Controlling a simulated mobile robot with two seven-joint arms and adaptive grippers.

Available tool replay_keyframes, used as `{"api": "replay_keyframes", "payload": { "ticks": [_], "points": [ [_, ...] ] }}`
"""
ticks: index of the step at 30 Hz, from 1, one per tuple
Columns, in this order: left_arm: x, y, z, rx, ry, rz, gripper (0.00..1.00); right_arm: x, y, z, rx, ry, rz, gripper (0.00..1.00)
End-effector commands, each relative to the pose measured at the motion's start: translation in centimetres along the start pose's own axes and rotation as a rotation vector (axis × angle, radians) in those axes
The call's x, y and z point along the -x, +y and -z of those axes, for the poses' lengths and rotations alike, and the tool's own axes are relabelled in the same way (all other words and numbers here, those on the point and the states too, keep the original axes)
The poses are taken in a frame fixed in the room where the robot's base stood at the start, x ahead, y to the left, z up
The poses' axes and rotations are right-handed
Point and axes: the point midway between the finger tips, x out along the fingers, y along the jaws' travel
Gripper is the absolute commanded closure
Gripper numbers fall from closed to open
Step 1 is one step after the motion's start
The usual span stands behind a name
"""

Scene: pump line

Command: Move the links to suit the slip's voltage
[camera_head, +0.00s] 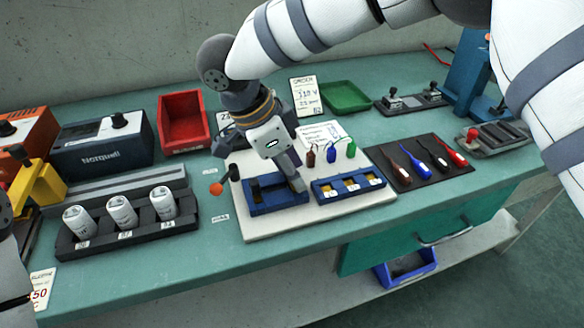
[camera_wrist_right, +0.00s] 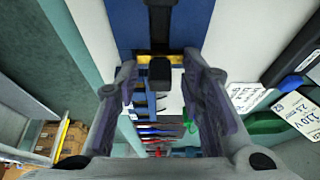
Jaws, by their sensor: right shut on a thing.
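My right gripper (camera_head: 292,176) points down over the left blue terminal frame (camera_head: 262,208) on a white board (camera_head: 385,205). It is shut on a small dark piece (camera_wrist_right: 160,72), apparently a link's handle, with a yellow strip beside it in the wrist view; the fingers partly hide the contact. The right blue block (camera_head: 350,190) carries several yellow pieces with white labels. A slip (camera_head: 305,96) stands behind the board; in the wrist view a slip (camera_wrist_right: 300,115) seems to read 120 V. My left gripper is out of sight; only part of my arm shows at the left edge.
Screwdrivers lie on a dark mat (camera_head: 425,163) to the right. A red tray (camera_head: 183,122) and a green tray (camera_head: 346,97) stand behind. Several white cylinders (camera_head: 122,212) stand in a black rack at left. An orange knob (camera_head: 216,189) sits near the board's left edge.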

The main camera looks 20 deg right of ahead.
Motion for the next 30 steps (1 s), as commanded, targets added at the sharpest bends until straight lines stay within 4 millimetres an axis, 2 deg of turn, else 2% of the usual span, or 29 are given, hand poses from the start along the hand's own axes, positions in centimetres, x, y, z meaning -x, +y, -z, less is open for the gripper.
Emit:
{"api": "replay_keyframes", "payload": {
  "ticks": [2, 3, 5, 20, 21, 30],
  "points": [
    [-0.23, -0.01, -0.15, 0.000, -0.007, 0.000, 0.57, -0.84, 0.31, -0.37, 0.008, -0.002, -0.016, 0.86],
    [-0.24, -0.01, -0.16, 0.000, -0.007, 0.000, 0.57, -0.86, 0.32, -0.39, 0.008, -0.002, -0.017, 0.55],
    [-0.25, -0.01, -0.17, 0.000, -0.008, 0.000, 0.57, -0.90, 0.34, -0.41, 0.009, -0.002, -0.018, 0.42],
    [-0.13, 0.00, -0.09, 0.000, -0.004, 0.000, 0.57, -0.46, 0.19, -0.26, 0.006, -0.002, -0.009, 0.41],
    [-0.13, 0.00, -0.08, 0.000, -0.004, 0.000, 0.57, -0.44, 0.18, -0.25, 0.005, -0.002, -0.009, 0.32],
    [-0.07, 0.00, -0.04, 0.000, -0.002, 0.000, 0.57, -0.28, 0.13, -0.14, 0.004, -0.001, -0.007, 0.31]
  ]
}}
